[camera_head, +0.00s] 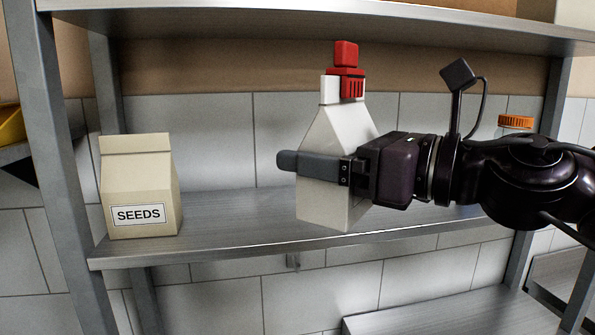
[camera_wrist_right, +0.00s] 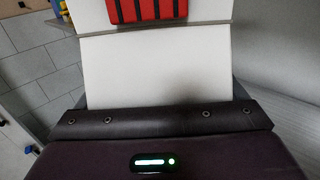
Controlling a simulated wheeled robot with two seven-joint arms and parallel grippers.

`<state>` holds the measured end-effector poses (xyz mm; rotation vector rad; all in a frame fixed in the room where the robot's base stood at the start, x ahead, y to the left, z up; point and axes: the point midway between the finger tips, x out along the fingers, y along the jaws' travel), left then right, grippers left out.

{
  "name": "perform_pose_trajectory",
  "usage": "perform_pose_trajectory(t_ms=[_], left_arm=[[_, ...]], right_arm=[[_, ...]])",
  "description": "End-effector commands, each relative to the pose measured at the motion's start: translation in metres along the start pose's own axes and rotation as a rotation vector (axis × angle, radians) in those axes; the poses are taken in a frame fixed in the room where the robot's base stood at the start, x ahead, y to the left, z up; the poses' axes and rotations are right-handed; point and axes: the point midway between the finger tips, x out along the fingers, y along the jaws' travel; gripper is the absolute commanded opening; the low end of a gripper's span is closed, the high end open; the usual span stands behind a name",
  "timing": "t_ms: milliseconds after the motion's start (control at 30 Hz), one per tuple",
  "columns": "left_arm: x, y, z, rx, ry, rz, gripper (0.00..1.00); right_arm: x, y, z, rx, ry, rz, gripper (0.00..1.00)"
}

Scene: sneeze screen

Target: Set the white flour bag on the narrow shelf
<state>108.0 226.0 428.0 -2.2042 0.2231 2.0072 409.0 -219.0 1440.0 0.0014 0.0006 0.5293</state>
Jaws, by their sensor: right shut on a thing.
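The white flour bag (camera_head: 338,130) has a gabled top with a red clip on its upper end. It is upright at the middle of the narrow metal shelf (camera_head: 240,222), and its base is close to the shelf's front edge; I cannot tell whether it touches the surface. My right gripper (camera_head: 325,166) is shut on the bag's body, coming from the right. In the right wrist view the bag's pale face (camera_wrist_right: 158,70) fills the space between the fingers. My left gripper is not in view.
A beige bag labelled SEEDS (camera_head: 140,190) stands on the shelf's left end. A jar with an orange lid (camera_head: 515,122) is at the right behind my arm. An upper shelf (camera_head: 330,20) is overhead. The shelf between the two bags is clear.

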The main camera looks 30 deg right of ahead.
Motion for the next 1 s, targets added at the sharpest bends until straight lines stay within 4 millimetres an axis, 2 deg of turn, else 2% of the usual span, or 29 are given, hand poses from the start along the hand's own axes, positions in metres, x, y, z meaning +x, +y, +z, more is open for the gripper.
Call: perform_pose_trajectory(t_ms=[33, 200, 500, 733, 1000], left_arm=[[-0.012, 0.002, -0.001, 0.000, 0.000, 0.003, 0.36], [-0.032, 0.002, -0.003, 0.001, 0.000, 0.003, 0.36], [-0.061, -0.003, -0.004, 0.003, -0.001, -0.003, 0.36], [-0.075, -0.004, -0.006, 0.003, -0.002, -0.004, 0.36], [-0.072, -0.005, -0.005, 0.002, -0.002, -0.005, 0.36]], right_arm=[[0.010, -0.010, 0.006, 0.010, 0.001, 0.003, 0.57], [0.041, -0.041, 0.006, 0.009, 0.000, 0.001, 0.57], [0.080, -0.080, 0.005, 0.002, -0.003, 0.000, 0.57], [0.099, -0.098, 0.005, 0.001, -0.004, 0.001, 0.57], [0.097, -0.097, -0.020, 0.000, -0.002, 0.000, 0.57]])
